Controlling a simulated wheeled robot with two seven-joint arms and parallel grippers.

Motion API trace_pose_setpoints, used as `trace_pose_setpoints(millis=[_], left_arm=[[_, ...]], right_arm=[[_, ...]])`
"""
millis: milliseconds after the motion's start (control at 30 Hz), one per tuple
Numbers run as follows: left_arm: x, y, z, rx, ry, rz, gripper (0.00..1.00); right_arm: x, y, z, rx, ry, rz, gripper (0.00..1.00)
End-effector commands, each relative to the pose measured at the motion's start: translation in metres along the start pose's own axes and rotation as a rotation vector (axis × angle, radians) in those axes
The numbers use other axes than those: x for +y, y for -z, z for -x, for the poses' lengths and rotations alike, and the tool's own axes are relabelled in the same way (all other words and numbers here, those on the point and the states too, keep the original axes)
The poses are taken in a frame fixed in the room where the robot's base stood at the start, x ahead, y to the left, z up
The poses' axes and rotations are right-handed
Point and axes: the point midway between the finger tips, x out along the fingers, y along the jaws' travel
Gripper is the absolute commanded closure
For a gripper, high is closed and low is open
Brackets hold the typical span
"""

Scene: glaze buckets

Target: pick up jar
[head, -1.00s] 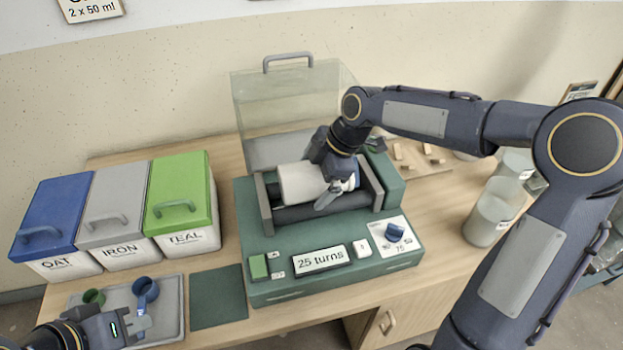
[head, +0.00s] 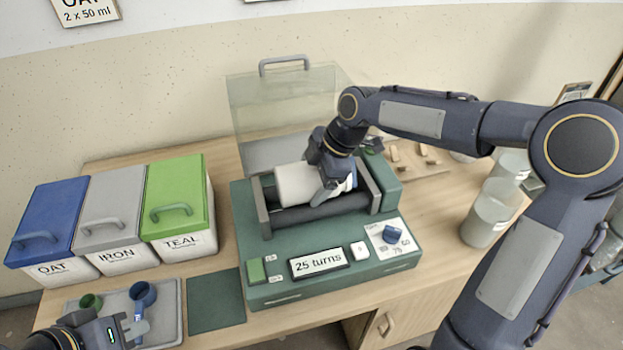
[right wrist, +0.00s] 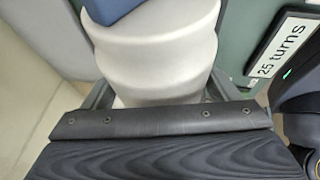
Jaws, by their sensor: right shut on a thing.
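The pale, off-white jar (head: 297,185) lies on its side on the dark rollers of the green mill (head: 330,240). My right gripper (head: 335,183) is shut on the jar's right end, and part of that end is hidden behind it. In the right wrist view the jar (right wrist: 152,55) fills the upper middle, with a blue part at its top edge; the fingertips cannot be made out there. My left gripper (head: 112,335) is at the lower left, beside a blue scoop (head: 143,294); whether it touches the scoop's handle is unclear.
Blue, grey and green lidded bins (head: 110,215) stand at the left. A grey tray (head: 170,310) holds the scoops, including a green one (head: 90,301). The mill's clear cover (head: 285,110) stands raised behind the rollers. Clear containers (head: 485,222) stand at the right.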

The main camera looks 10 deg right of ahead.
Motion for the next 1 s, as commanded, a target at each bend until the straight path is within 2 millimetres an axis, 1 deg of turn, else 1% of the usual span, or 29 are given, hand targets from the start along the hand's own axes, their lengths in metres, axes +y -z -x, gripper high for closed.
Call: trace_pose_setpoints(millis=[33, 200, 367, 533, 600, 800, 900, 1000], left_arm=[[0.000, 0.000, 0.001, 0.000, 0.000, 0.000, 1.00], [0.001, 0.001, 0.002, 0.000, 0.000, 0.000, 1.00], [0.000, 0.000, 0.000, 0.000, 0.000, 0.000, 1.00], [-0.001, -0.001, -0.001, 0.000, 0.000, 0.000, 1.00], [-0.002, -0.002, -0.004, 0.000, 0.000, 0.000, 1.00], [-0.004, -0.004, -0.008, 0.000, 0.000, 0.000, 1.00], [-0.004, -0.005, -0.009, 0.000, 0.000, 0.000, 1.00], [-0.004, -0.005, -0.009, 0.000, 0.000, 0.000, 1.00]], right_arm=[[0.003, 0.004, 0.007, 0.002, -0.009, 0.003, 0.55], [0.007, 0.013, 0.029, 0.002, -0.011, 0.004, 0.55], [-0.011, 0.030, 0.052, 0.001, -0.010, 0.006, 0.55], [-0.030, 0.051, 0.084, 0.001, -0.012, 0.006, 0.55], [-0.045, 0.059, 0.090, 0.000, -0.009, 0.006, 0.55], [-0.079, 0.079, 0.107, 0.002, -0.009, 0.005, 0.55], [-0.091, 0.086, 0.114, 0.002, -0.008, 0.003, 0.55], [-0.099, 0.091, 0.118, 0.002, -0.008, 0.004, 0.55]])
